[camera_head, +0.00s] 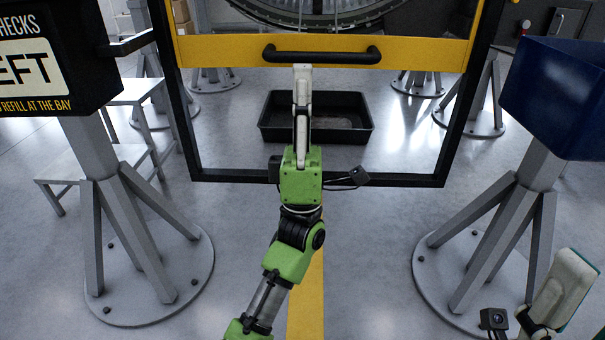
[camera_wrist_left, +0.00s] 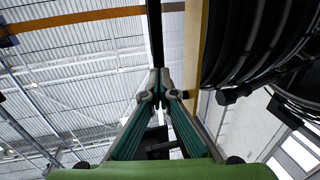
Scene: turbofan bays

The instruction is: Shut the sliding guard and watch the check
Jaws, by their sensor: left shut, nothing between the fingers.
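The sliding guard shows as a wide yellow bar (camera_head: 215,50) with a black handle (camera_head: 322,54) across its middle. The bar sits high in a black frame (camera_head: 320,179), with an open gap between it and the frame's bottom rail. My left gripper (camera_head: 302,70) is shut and empty, pointing forward with its tips just below the handle; I cannot tell whether they touch it. In the left wrist view the closed fingertips (camera_wrist_left: 160,88) stand near the dark handle (camera_wrist_left: 155,35) and the yellow bar (camera_wrist_left: 195,45). My right gripper (camera_head: 562,290) is partly visible at the lower right; its fingers are unclear.
A black tray (camera_head: 270,128) lies on the floor beyond the frame, below the round engine (camera_head: 310,12). A dark sign box (camera_head: 50,55) reading "CHECKS" and "LEFT" stands on a pedestal at left. A blue bin (camera_head: 555,95) stands on a pedestal at right.

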